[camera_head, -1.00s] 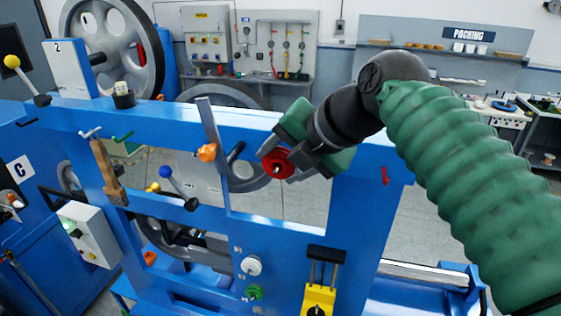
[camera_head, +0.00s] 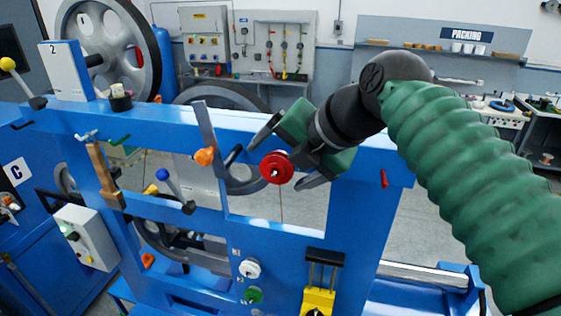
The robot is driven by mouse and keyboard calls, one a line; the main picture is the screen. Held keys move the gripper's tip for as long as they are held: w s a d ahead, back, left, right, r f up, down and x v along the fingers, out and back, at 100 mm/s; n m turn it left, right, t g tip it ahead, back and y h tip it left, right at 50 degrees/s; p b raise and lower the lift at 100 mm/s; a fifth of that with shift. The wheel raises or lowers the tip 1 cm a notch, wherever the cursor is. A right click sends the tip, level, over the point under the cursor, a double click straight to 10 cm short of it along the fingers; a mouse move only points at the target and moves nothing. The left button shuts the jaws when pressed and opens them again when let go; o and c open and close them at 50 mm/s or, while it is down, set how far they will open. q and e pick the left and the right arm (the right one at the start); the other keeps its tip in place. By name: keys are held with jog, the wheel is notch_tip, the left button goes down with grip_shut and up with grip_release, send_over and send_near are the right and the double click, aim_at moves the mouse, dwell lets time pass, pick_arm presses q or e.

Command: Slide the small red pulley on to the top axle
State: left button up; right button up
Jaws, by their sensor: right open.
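The small red pulley (camera_head: 277,167) sits upright at the top of the opening in the blue frame (camera_head: 350,190), just below the upper beam. A small dark spot shows at its centre. The top axle is largely hidden by the pulley, so I cannot tell how far along it the pulley sits. My right gripper (camera_head: 284,160) is open, with its dark fingers spread on the upper left and lower right of the pulley and seemingly clear of it. My left gripper is not in view.
An orange knob (camera_head: 204,156) on a grey lever stands close to the left of the pulley. A blue-knobbed lever (camera_head: 175,185) and a wooden-handled tool (camera_head: 104,175) are further left. A yellow clamp (camera_head: 318,299) is below. A thin line hangs beneath the pulley.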

jog(key=shift+d+r+p, duration=0.35)
jog(key=shift+d+r, duration=0.2)
jog(key=shift+r, duration=0.25)
jog(key=s+d+r+p, duration=0.1)
jog(key=d+r+p, duration=0.2)
jog(key=d+r, duration=0.1)
jog(key=shift+s+d+r, duration=0.15)
jog(key=shift+s+r, duration=0.1)
jog(key=shift+r, duration=0.3)
jog(key=shift+f, duration=0.1)
